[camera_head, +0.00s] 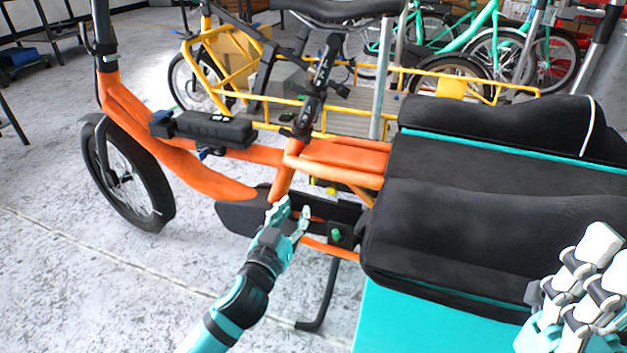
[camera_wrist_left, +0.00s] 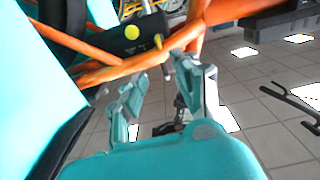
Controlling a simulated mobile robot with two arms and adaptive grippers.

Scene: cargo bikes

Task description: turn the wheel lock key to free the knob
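The orange bike frame (camera_head: 340,152) carries a dark housing low down near its seat tube. A yellow part (camera_head: 325,187) and a small green knob (camera_head: 336,235) show there in the head view. In the left wrist view a round yellow disc (camera_wrist_left: 132,34) and a small yellow tab (camera_wrist_left: 158,41) sit on a black housing. I cannot tell which part is the wheel lock key. My left gripper (camera_head: 293,212) is just left of the housing; in its wrist view (camera_wrist_left: 165,78) its fingers are apart, with nothing visibly held. My right gripper (camera_head: 602,262) is at the lower right, its finger gap unclear.
Black bags (camera_head: 480,225) cover the bike's rear, above a turquoise panel (camera_head: 420,320). A black kickstand (camera_head: 320,305) stands below the frame. A yellow cargo bike (camera_head: 455,84) is behind. The concrete floor (camera_head: 90,290) at front left is clear.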

